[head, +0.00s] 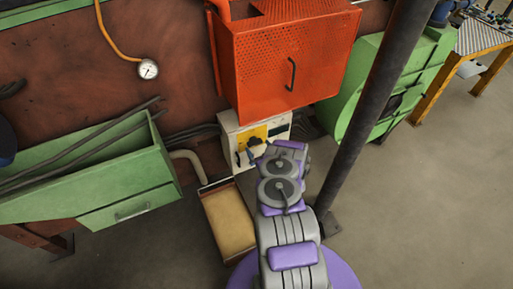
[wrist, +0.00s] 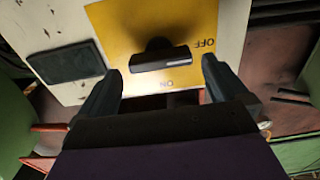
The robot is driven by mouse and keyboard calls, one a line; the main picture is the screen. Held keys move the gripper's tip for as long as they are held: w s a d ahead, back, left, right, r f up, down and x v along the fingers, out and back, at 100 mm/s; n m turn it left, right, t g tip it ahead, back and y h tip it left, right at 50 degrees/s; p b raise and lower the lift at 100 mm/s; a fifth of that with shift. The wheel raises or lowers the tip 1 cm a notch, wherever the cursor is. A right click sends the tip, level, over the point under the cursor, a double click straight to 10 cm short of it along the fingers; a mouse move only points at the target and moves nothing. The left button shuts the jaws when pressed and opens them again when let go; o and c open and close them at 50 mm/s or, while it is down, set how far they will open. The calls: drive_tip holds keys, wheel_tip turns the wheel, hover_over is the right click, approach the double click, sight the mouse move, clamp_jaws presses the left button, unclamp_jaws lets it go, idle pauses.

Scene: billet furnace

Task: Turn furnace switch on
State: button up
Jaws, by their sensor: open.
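The furnace switch is a dark bar-shaped knob (wrist: 160,58) on a yellow plate (wrist: 112,20) of a white control box (head: 229,131). In the wrist view the plate reads OFF at the right and ON at the bottom, with the letters turned over. The knob's bar lies nearly level across that picture. My gripper (wrist: 161,70) is open, with one dark finger on each side of the knob and gaps between fingers and bar. I cannot tell whether the tips reach past the bar in depth. In the head view my arm partly covers the box front.
An orange perforated housing (head: 290,65) with a handle hangs right above the box. A dark pole (head: 375,85) stands close to my arm's right. A green trough (head: 95,175) is at the left, and a tan-topped tray (head: 228,220) lies below the box.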

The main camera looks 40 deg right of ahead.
sight(254, 142)
drive_tip(key=shift+x, duration=1.35)
drive_tip(key=shift+c, duration=0.2)
drive_tip(key=c, duration=0.8)
